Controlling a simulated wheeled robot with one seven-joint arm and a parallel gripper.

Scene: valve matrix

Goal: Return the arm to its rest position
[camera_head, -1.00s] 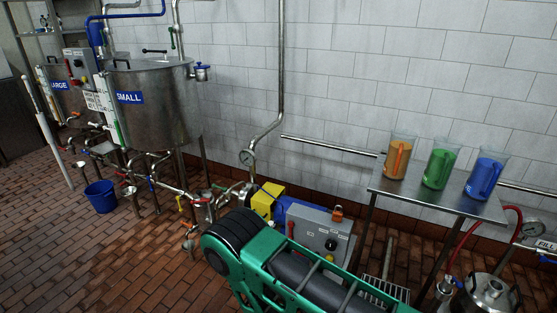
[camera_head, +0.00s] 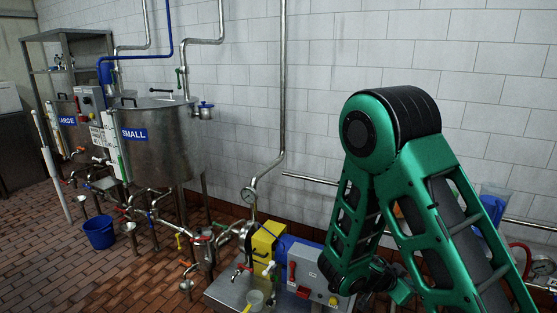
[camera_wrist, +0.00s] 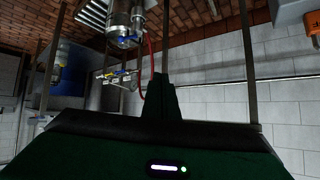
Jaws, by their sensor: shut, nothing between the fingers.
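My arm stands folded in the right half of the head view, its green and black elbow raised in front of the tiled wall. Its lower links come down beside the grey control box (camera_head: 318,272). In the wrist view, which is upside down, my gripper (camera_wrist: 163,92) shows as a dark, narrow pair of fingers pressed together on the green hand. It is shut and holds nothing. I cannot make out the fingertips in the head view.
The steel SMALL tank (camera_head: 160,150) and LARGE tank (camera_head: 68,125) stand at the left, with a blue bucket (camera_head: 99,228) on the brick floor. A yellow and blue pump (camera_head: 266,243) is near my arm. A blue jug (camera_head: 494,205) is partly hidden behind the arm.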

